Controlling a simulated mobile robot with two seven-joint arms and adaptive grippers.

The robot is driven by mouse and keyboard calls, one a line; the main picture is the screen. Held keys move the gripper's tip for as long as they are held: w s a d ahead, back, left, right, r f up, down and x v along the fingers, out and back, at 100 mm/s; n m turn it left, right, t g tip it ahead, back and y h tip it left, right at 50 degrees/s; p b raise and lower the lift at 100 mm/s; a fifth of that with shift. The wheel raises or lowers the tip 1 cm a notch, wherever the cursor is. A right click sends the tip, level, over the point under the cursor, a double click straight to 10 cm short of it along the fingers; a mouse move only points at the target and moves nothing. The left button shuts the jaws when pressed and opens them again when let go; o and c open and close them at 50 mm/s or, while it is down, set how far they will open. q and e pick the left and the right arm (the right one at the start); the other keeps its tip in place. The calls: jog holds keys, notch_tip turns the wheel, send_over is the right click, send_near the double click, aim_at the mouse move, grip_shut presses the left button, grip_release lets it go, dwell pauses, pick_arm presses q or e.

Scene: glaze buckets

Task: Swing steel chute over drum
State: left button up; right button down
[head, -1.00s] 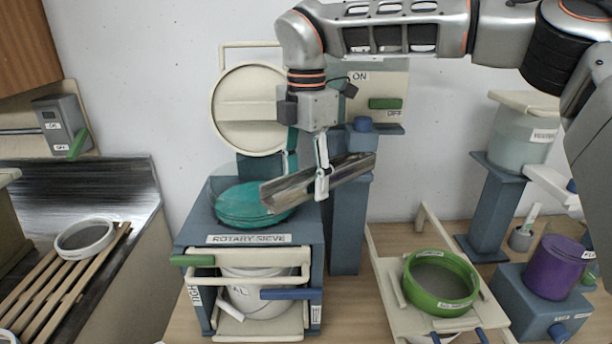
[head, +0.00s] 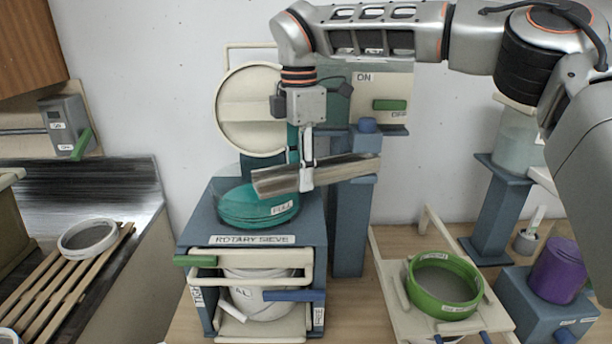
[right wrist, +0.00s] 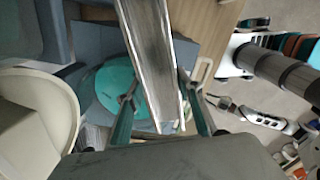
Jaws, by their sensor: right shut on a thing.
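The steel chute (head: 330,171) is a metal trough. Its right end rests by the blue post (head: 350,225), and its left end reaches over the teal drum (head: 258,204) on top of the rotary sieve (head: 250,225). My right gripper (head: 306,180) comes from above and is shut on the chute near its left part. In the right wrist view the chute (right wrist: 152,60) runs between the two fingers, with the teal drum (right wrist: 112,88) below it to the left. The left gripper is not in view.
A round cream lid (head: 248,105) stands open behind the drum. A switch panel with a green handle (head: 389,105) is behind the post. A white bucket (head: 262,300) sits inside the sieve frame. A green sieve ring (head: 443,286) and a purple container (head: 558,270) stand at right.

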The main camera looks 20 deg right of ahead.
jog(key=shift+w+r+m+p, duration=0.1)
jog(key=shift+w+m+p, duration=0.4)
jog(key=shift+w+m, duration=1.4)
jog(key=shift+w+n, duration=0.25)
jog(key=shift+n, duration=0.05)
jog(key=c, duration=1.4)
grip_release()
jog(key=shift+o, duration=0.2)
notch_tip(320, 180, up, 12)
